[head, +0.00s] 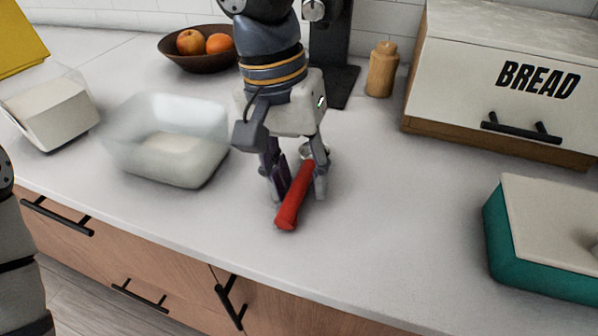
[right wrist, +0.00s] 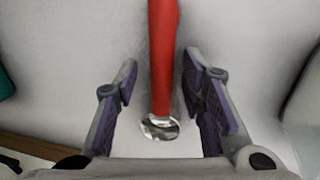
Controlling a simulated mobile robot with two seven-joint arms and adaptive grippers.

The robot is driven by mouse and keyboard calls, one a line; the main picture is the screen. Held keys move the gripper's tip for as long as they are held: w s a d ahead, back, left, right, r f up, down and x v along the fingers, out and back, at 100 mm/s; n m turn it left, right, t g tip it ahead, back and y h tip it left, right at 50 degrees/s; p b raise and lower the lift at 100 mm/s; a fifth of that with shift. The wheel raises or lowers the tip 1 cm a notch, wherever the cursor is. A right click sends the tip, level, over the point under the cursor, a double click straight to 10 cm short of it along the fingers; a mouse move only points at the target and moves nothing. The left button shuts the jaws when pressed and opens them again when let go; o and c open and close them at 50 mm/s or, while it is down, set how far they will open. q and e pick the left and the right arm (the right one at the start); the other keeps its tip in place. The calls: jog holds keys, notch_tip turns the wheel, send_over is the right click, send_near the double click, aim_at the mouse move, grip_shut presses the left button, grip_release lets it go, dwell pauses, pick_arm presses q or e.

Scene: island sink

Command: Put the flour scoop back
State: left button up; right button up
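The flour scoop has a red handle (head: 289,209) and a small shiny metal bowl. It lies on the white counter in the head view, handle toward the front edge. In the right wrist view, the red handle (right wrist: 162,50) runs down the middle to the metal bowl (right wrist: 160,127). My right gripper (head: 299,193) points down over the scoop. Its fingers are open, one on each side of the handle, with gaps visible in the right wrist view (right wrist: 160,78). My left gripper is not in view; only part of my left arm shows at the left edge.
A translucent tub (head: 170,145) with pale contents stands left of the scoop, beside a white-filled clear container (head: 50,112). A teal box with a pale lid (head: 545,240) stands right. A fruit bowl (head: 200,58), wooden mill (head: 382,70) and bread box (head: 500,85) stand behind. Counter right of the scoop is clear.

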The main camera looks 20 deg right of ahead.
notch_tip(320, 180, up, 12)
jog(key=w+a, duration=0.1)
jog(key=shift+a, duration=0.4)
